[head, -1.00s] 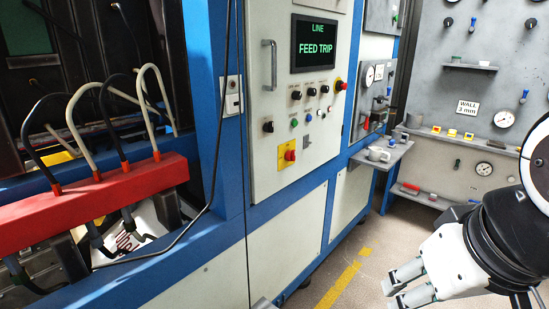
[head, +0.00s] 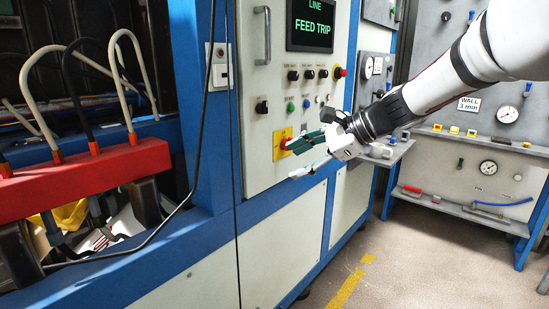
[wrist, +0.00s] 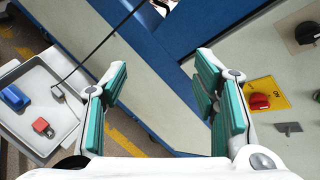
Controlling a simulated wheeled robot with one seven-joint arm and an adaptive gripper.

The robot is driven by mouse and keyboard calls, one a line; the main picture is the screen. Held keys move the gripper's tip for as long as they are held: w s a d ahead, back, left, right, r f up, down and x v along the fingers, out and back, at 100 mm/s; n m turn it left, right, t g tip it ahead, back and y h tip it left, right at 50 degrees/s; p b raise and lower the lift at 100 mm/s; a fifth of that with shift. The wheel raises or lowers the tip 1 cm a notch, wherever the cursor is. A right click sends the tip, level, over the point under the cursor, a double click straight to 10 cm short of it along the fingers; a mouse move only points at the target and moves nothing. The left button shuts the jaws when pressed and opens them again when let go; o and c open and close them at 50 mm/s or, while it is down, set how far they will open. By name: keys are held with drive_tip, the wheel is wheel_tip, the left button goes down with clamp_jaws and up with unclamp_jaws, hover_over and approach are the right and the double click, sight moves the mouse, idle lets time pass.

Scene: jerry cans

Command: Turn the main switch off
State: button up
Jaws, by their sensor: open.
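The main switch is a red rotary knob (head: 283,144) on a yellow plate (head: 278,153), low on the pale control panel. In the wrist view the red knob (wrist: 260,102) sits at the right, with ON lettered on its yellow plate (wrist: 278,92). My gripper (head: 292,161) is open and empty, with green-padded fingers, in front of the panel by the knob. In the head view the upper finger overlaps the knob's right side; contact cannot be told. In the wrist view the knob lies outside the right finger, not between the fingers (wrist: 161,68).
Black knobs and small buttons (head: 307,103) and a red button (head: 340,72) sit above the switch. A vertical handle (head: 262,35) is at the panel's upper left. A black cable hangs left of the panel. A tray (wrist: 40,105) with blue and red items shows in the wrist view.

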drive_tip(key=w+d+f+m+t+y+b, duration=0.1)
drive_tip(key=w+d+f+m+t+b, duration=0.2)
drive_tip(key=w, duration=0.4)
drive_tip(key=w+d+f+m+t+y+b, duration=0.1)
drive_tip(key=w+d+f+m+t, duration=0.1)
drive_tip(key=w+d+m, duration=0.4)
drive_tip(key=w+d+f+m+t+y+b, duration=0.1)
drive_tip(key=w+d+f+m+t+b, duration=0.2)
drive_tip(key=w, duration=0.5)
drive_tip(key=b+x, duration=0.1)
drive_tip(key=x, duration=1.2)
drive_tip(key=shift+w+f+m+g, duration=0.25)
drive_tip(key=shift+f+m+g, duration=0.05)
drive_tip(key=shift+f+g, duration=0.1)
drive_tip(key=c, duration=1.2)
